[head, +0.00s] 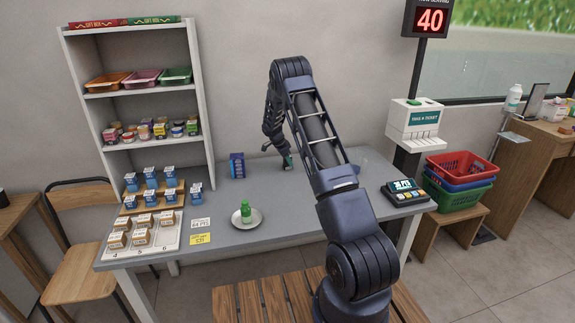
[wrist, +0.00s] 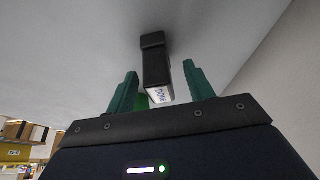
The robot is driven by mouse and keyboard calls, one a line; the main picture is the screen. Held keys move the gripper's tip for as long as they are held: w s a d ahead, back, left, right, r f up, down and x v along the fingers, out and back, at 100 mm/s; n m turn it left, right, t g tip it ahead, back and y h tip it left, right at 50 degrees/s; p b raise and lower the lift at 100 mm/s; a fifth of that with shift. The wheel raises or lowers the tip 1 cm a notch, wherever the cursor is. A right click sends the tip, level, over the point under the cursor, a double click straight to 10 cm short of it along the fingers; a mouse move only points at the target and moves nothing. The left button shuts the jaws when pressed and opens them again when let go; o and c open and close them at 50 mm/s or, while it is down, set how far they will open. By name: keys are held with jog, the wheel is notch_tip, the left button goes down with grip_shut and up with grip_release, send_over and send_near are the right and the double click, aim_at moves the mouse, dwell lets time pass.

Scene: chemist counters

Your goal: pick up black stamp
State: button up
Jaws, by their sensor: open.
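The black stamp (wrist: 155,65) is in the wrist view, a dark block with a white end face bearing dark lettering. It lies ahead of my gripper (wrist: 160,85), its near end between the two green fingers, with room on both sides. My gripper is open and holds nothing. In the head view my gripper (head: 289,163) is low over the back of the grey table (head: 300,215), near the wall. I cannot make out the stamp for certain there.
A blue box (head: 237,165) is left of my gripper. A payment terminal (head: 405,192) is at the right. Several small boxes (head: 150,195) stand at the left below a shelf (head: 150,90).

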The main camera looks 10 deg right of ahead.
jog(key=shift+x, duration=1.1)
jog(key=shift+c, duration=0.4)
jog(key=c, duration=1)
